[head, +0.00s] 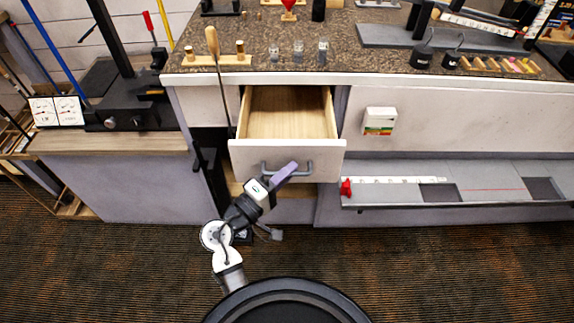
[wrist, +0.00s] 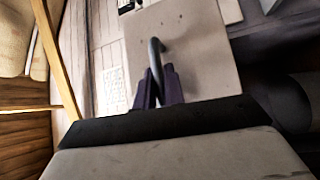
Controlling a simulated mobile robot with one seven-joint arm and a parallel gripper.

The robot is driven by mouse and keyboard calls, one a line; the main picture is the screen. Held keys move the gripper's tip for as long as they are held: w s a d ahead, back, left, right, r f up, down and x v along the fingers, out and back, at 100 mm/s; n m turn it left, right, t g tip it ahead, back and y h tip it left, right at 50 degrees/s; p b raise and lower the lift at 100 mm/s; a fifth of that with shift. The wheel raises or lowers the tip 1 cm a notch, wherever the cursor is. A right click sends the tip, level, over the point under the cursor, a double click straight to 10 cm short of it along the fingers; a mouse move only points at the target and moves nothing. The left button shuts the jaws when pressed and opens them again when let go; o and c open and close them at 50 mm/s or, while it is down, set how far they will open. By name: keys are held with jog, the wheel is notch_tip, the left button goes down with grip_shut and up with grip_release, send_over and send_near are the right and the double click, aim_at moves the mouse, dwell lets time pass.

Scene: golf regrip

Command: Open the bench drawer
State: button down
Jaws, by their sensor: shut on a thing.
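The bench drawer (head: 240,148) is pulled out from the bench in the head view. Its light wood inside shows and looks empty. It has a pale front and a dark bar handle (head: 305,168). My gripper (head: 290,171) is at the handle, with its purple fingers over the bar's middle. In the wrist view the drawer front (wrist: 200,40) is ahead, and the curved handle (wrist: 154,55) runs down between the two fingers (wrist: 158,88). The gripper is shut on the handle. The part of the bar between the fingers is hidden.
The speckled benchtop (head: 350,62) above carries small glasses, a wooden-handled tool (head: 212,42) and black cups (head: 422,55). A grey shelf (head: 400,192) with a red clamp (head: 346,187) juts out right of the drawer. A black vise-like stand (head: 125,105) is left. Carpet in front is open.

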jog(key=shift+s, duration=0.2)
jog(key=c, duration=1.8)
grip_release()
jog(key=shift+o, duration=0.2)
